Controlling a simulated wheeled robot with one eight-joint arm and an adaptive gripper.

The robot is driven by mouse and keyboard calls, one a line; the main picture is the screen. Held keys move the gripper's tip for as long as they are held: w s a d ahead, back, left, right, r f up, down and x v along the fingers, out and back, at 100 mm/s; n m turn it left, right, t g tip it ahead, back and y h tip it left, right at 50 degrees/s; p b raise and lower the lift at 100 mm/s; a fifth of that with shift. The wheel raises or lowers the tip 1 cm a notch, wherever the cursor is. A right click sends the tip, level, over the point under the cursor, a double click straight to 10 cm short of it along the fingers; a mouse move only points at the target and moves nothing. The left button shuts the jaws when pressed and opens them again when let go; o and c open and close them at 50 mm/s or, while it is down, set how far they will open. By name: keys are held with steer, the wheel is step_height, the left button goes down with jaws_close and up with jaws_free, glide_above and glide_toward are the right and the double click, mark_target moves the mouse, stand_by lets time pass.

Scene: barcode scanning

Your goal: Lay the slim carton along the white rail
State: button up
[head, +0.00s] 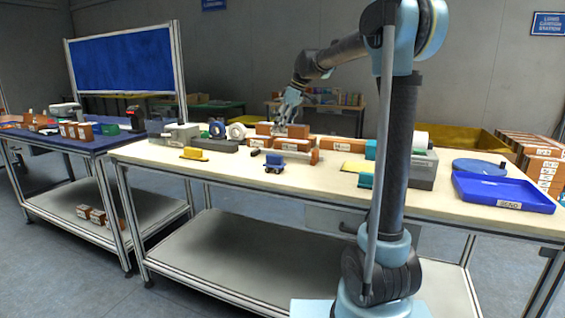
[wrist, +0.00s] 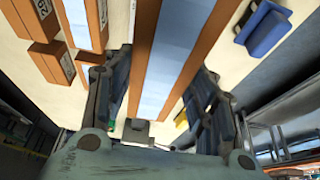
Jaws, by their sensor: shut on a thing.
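A long, slim brown carton with a pale blue-white stripe (wrist: 182,45) runs lengthwise between the fingers of my gripper (wrist: 165,70) in the wrist view. The gripper is shut on it, with one finger along each side. In the head view my gripper (head: 287,112) is low over the row of brown cartons at the middle of the table; which one it holds is hard to tell there. A second long carton with a similar stripe (wrist: 84,22) lies to the left, apart from the held one. I cannot make out the white rail for certain.
A small blue wheeled item (wrist: 265,30) is close on the right in the wrist view; it also shows in the head view (head: 274,161). Short brown boxes (wrist: 50,62) lie on the left. A blue tray (head: 500,190) is at the table's right end. The table's front strip is mostly clear.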

mark_target(293, 125)
steer(key=shift+f, duration=0.1)
steer(key=shift+d+f, duration=0.1)
steer(key=shift+f, duration=4.85)
steer(key=o, duration=1.4)
steer(key=v, duration=1.2)
steer(key=shift+r, duration=0.1)
steer(key=shift+s, duration=0.1)
